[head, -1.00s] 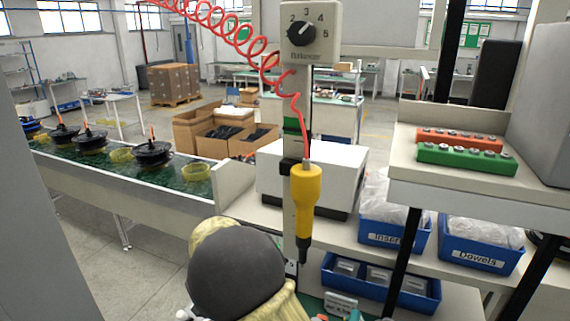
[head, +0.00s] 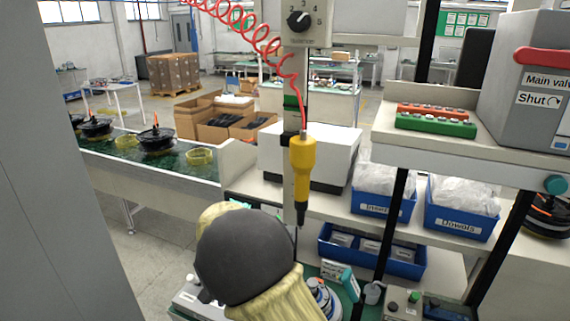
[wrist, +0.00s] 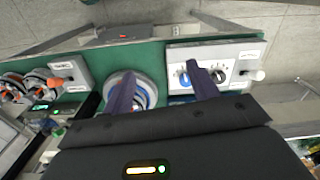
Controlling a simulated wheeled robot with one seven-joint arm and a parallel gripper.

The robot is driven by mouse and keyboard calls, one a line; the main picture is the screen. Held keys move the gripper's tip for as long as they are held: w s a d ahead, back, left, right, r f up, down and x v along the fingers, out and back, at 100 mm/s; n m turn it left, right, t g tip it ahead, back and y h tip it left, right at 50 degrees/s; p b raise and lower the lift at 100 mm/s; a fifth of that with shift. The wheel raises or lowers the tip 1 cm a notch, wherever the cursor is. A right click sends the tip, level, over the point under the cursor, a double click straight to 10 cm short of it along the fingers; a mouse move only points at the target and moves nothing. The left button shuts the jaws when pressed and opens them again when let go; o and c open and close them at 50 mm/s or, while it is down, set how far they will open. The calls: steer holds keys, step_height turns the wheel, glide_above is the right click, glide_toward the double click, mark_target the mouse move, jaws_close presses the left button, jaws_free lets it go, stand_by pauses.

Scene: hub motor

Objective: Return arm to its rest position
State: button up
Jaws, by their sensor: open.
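My gripper (wrist: 158,88) shows in the wrist view with its two dark fingers spread apart and nothing between them. It is over a green work surface (wrist: 150,55). A round blue-and-white part (wrist: 143,92) lies under the left finger, and a pale control box with knobs (wrist: 222,66) lies under the right finger. In the head view my dark, rounded arm link covers the lower middle, and the gripper itself is hidden there.
A yellow screwdriver (head: 302,165) hangs on a red coiled cord (head: 240,28) above the bench. Blue bins (head: 462,222) stand at the right, below a shelf with a grey box (head: 535,85). A conveyor (head: 150,180) with black hubs runs at the left.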

steer(key=s+d+r, duration=0.2)
steer(key=d+r, duration=0.1)
steer(key=d, duration=1.1)
steer(key=s+d+r+n+t, duration=0.2)
steer(key=s+d+n, duration=0.1)
steer(key=s+d, duration=0.7)
steer(key=d, duration=0.4)
steer(key=shift+s+r+t, duration=0.25)
steer(key=shift+s+t, duration=0.05)
steer(key=shift+c, duration=0.2)
